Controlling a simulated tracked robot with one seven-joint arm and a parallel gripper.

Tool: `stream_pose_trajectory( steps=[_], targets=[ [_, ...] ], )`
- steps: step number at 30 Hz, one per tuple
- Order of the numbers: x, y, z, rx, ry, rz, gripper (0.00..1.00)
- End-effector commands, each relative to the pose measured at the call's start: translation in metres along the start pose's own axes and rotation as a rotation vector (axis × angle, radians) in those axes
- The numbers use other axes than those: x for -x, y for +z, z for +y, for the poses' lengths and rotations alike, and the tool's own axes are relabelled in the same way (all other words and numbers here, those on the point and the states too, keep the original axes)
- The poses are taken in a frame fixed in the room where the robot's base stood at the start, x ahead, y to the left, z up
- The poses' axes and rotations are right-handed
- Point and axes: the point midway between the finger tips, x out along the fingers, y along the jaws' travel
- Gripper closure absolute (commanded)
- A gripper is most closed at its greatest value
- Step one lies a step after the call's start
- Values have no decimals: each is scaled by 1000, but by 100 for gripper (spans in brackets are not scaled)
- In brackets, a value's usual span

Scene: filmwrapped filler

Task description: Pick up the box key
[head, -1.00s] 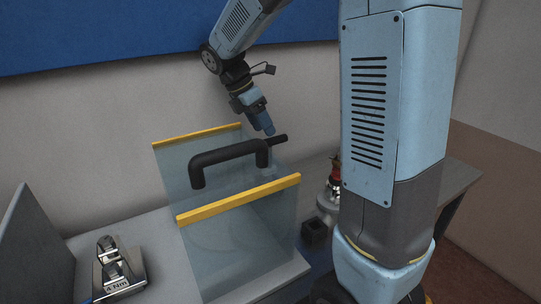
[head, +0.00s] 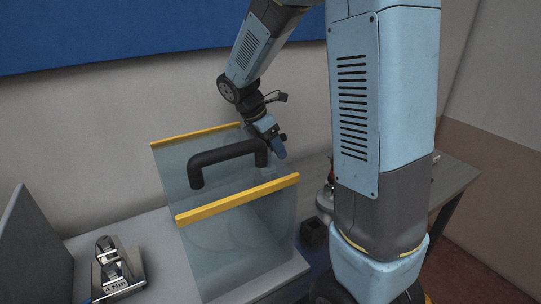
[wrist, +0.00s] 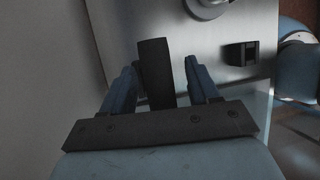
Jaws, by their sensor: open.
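My gripper (head: 280,153) is open beside the right end of the clear guard, pointing down. In the wrist view its two blue fingers (wrist: 160,66) stand on either side of a dark bar (wrist: 155,72), with a gap visible on the right side. The bar seems to be the dark stub (head: 283,137) by my fingers in the head view; I take it for the box key, but cannot be sure. Its rest is hidden by my gripper. A thick black U-shaped handle (head: 226,153) lies just left of it; whether they join cannot be told.
The clear guard has yellow top edges (head: 238,199). A small black hollow block (head: 314,234) sits right of it and shows in the wrist view (wrist: 241,53). A metal device (head: 117,271) stands at front left. A wall rises behind.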

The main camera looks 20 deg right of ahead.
Motion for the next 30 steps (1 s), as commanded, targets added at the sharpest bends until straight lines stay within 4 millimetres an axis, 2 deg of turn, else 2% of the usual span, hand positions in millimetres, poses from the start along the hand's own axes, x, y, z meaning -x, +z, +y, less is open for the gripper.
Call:
stream_pose_trajectory(
  steps=[2,20,30],
  targets=[
    [0,0,0,0,0,0,41],
    [0,0,0,0,0,0,98],
    [3,1,0,-1,1,0,100]
  ],
)
